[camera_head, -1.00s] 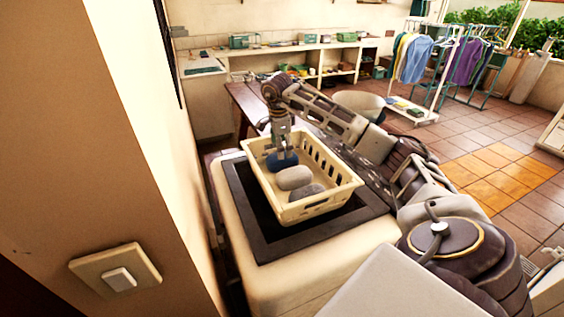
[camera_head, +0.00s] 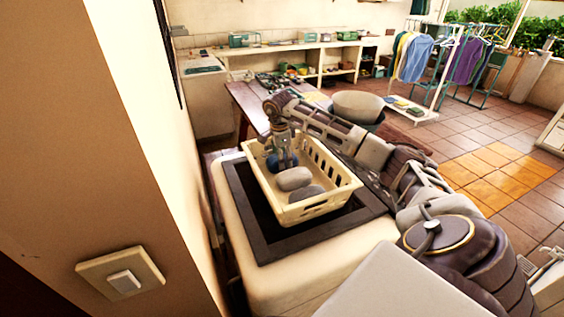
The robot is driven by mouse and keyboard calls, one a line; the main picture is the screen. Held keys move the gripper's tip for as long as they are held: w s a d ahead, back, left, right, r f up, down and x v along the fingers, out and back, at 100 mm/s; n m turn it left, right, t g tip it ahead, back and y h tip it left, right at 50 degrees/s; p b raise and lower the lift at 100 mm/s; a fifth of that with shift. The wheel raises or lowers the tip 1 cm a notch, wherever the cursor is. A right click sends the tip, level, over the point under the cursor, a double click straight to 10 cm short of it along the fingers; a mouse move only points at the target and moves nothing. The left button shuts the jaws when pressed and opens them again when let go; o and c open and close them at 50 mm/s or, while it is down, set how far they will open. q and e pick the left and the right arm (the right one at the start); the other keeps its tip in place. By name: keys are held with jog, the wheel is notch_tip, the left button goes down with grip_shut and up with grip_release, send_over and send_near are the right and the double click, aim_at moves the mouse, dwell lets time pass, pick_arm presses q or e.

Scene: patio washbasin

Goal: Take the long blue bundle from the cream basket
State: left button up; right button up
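The cream basket (camera_head: 345,187) stands on a dark-framed inset in the white counter. A dark blue bundle (camera_head: 272,163) lies at its far end, partly covered by my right gripper (camera_head: 284,164). The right arm comes in from the right over the basket, and its gripper points down into it, with its fingers at the blue bundle. Blue shows on both sides of the fingers. I cannot tell whether they are closed on it. My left gripper is not in view.
A pale grey bundle (camera_head: 294,179) and a darker grey-blue bundle (camera_head: 306,193) lie nearer in the basket. A wall with a light switch (camera_head: 121,274) stands close on the left. A wooden table (camera_head: 245,101) and a bowl (camera_head: 357,105) are behind the basket.

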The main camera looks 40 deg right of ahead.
jog(key=shift+f, duration=0.3)
jog(key=c, duration=1.1)
jog(key=shift+o, duration=0.2)
jog(key=shift+d+r, duration=0.1)
jog(key=shift+r, duration=0.1)
jog(key=shift+r+b, duration=0.7)
jog(key=shift+r, duration=4.15)
